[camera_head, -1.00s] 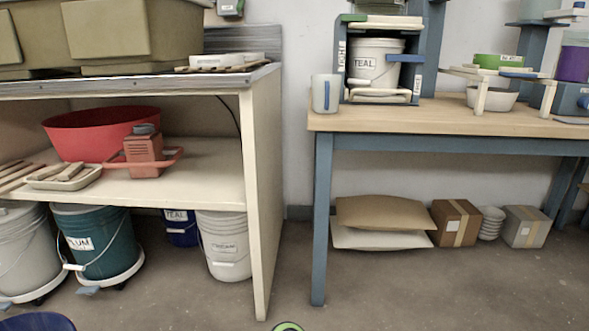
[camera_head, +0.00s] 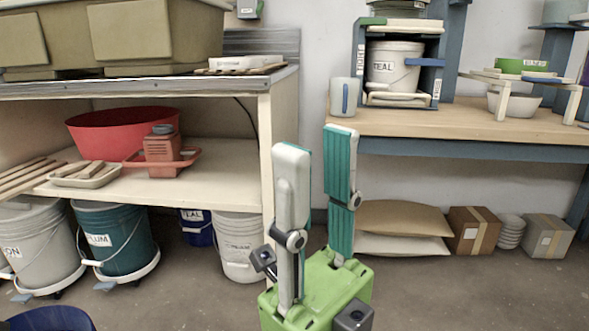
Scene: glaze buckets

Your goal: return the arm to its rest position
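My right gripper (camera_head: 317,142) is raised in the middle of the camera_head view, with its green body low and its two long fingers pointing up. The fingers, grey-white with teal faces, stand apart with nothing between them, so it is open and empty. In the picture it overlaps the gap between the left shelf unit and the wooden table. My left gripper is not in view.
The shelf unit (camera_head: 282,110) on the left holds a red basin (camera_head: 120,135). Labelled buckets, such as the dark teal one (camera_head: 112,238), stand below it. The wooden table (camera_head: 450,122) is at the right, with cushion-like sacks (camera_head: 402,217) and boxes (camera_head: 472,230) underneath. A blue bucket (camera_head: 50,319) shows at bottom left.

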